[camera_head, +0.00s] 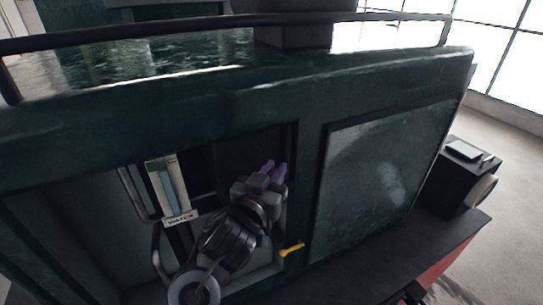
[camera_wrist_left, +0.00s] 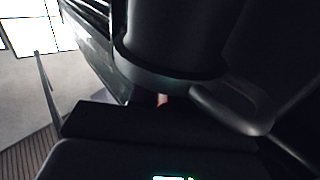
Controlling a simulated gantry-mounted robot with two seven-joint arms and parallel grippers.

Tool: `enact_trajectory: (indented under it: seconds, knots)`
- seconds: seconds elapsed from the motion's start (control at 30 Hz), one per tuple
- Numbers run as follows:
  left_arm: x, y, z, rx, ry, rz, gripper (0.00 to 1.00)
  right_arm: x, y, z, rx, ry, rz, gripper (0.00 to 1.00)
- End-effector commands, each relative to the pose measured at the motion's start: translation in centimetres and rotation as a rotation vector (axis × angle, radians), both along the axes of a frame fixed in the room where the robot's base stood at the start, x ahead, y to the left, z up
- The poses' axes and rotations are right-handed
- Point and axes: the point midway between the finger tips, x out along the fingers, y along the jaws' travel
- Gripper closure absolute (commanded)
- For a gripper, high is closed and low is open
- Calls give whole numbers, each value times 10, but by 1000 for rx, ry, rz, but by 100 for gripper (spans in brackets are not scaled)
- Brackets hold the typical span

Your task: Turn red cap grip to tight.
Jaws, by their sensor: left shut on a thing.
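My left gripper (camera_head: 274,172) reaches into the dark cab opening of the green tram, with its fingertips beside the opening's right-hand post. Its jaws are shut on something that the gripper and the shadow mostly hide. In the left wrist view a small reddish patch of the red cap grip (camera_wrist_left: 162,99) shows between the dark shapes at the fingers. The cap's turn position cannot be read. My right gripper is not in view.
A yellow lever (camera_head: 291,249) sticks out below my gripper at the post. A closed green panel (camera_head: 375,175) is to the right. A rail (camera_head: 230,20) runs along the top.

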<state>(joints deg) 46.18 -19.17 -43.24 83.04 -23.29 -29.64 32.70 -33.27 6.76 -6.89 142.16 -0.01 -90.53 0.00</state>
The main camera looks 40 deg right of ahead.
Motion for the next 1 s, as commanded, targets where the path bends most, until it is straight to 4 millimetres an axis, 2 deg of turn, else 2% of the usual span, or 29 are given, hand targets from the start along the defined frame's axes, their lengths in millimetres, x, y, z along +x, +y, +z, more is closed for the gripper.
enact_trajectory:
  seconds: [0.03, 0.1, 0.3, 0.6, 1.0]
  knots:
    - [2, 1, 7, 0, 3, -40, 100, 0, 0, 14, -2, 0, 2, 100]
    - [1, 0, 6, 1, 1, -107, 100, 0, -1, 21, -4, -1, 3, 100]
    - [-2, -1, 2, 3, 1, -297, 100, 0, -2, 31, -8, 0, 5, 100]
    - [-8, -2, -2, 3, -2, -539, 100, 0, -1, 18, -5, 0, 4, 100]
    - [-12, -2, -2, 3, -3, -693, 100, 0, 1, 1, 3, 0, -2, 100]
